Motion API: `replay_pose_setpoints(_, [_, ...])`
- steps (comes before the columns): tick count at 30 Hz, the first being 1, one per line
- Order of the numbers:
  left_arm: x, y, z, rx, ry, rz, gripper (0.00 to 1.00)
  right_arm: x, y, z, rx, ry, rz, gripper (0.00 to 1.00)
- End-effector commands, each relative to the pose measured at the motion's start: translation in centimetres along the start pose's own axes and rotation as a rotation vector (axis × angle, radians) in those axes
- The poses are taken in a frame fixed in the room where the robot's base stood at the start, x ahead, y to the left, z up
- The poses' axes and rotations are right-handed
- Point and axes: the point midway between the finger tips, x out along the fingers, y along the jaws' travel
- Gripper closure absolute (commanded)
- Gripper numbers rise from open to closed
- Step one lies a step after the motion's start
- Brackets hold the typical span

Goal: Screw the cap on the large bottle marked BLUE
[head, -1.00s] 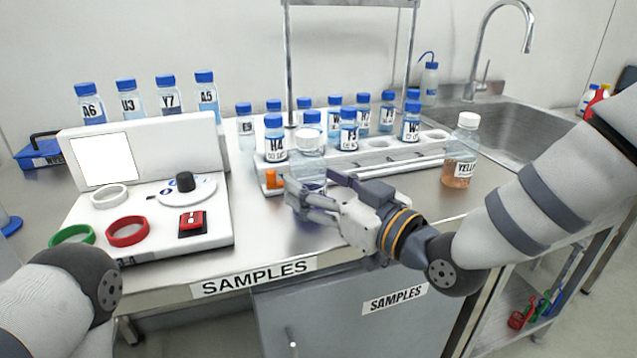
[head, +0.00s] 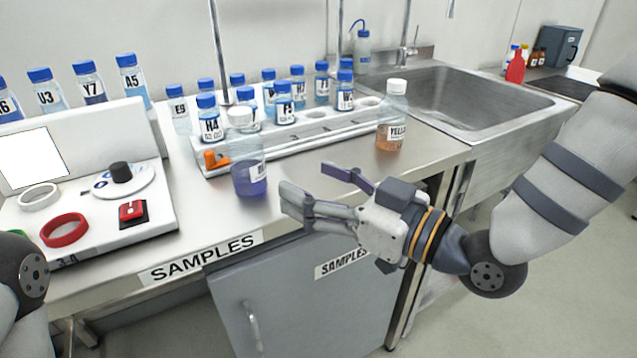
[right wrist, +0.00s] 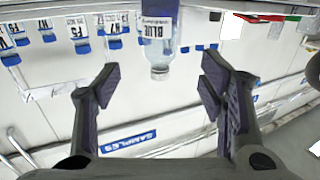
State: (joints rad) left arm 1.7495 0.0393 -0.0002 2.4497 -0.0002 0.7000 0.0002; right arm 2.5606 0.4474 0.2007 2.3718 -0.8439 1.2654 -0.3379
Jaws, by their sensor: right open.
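The large clear bottle (head: 248,158) stands upright on the steel bench in front of the sample rack, with purple-blue liquid at its bottom. A white cap (head: 240,116) sits on its neck; I cannot tell how tight it is. In the right wrist view the bottle (right wrist: 157,42) appears upside down, its label reading BLUE, ahead of and between my fingers. My right gripper (head: 308,183) is open and empty, just right of the bottle and apart from it, near the bench's front edge. My left gripper is out of view; only part of that arm shows at left.
The rack (head: 310,130) with several blue-capped bottles stands behind. A white-capped YELLOW bottle (head: 391,125) stands right, before the sink (head: 480,105). A white device (head: 100,200) with red and white rings is at left. Bare bench lies between the two large bottles.

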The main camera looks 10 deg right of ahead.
Motion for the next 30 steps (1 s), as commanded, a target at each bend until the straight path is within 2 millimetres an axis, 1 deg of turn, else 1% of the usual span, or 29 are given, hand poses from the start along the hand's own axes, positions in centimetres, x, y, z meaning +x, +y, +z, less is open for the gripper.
replay_pose_setpoints(3, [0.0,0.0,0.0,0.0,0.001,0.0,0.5,-0.3,0.0,0.0,0.0,0.0,-0.001,0.36])
replay_pose_setpoints(16, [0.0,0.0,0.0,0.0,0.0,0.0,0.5,-0.2,0.0,0.1,0.001,-0.002,0.0,0.36])
replay_pose_setpoints(17, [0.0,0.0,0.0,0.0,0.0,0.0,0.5,-0.2,0.0,0.3,0.004,-0.008,0.001,0.36])
replay_pose_setpoints(18, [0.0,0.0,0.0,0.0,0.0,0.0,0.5,-0.3,0.0,0.9,0.012,-0.025,0.004,0.36])
replay_pose_setpoints(20, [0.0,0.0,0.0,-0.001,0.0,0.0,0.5,-0.6,-0.1,2.8,0.04,-0.081,0.013,0.36])
replay_pose_setpoints(23, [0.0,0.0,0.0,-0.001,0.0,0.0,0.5,-1.8,-0.4,8.1,0.117,-0.235,0.044,0.36])
replay_pose_setpoints(24, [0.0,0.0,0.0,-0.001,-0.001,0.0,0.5,-2.7,-0.7,10.7,0.155,-0.314,0.06,0.36])
replay_pose_setpoints(25, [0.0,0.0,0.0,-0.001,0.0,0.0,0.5,-3.4,-1.0,12.6,0.185,-0.374,0.074,0.36])
replay_pose_setpoints(26, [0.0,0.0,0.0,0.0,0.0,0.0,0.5,-4.3,-1.3,14.5,0.213,-0.434,0.087,0.36])
replay_pose_setpoints(27, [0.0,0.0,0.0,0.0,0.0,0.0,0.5,-5.7,-1.8,17.0,0.254,-0.518,0.107,0.36])
replay_pose_setpoints(29, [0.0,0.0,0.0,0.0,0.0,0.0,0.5,-8.1,-2.7,20.8,0.314,-0.65,0.14,0.36])
replay_pose_setpoints(30, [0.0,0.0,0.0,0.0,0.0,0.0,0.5,-10.1,-3.5,23.2,0.355,-0.742,0.164,0.36])
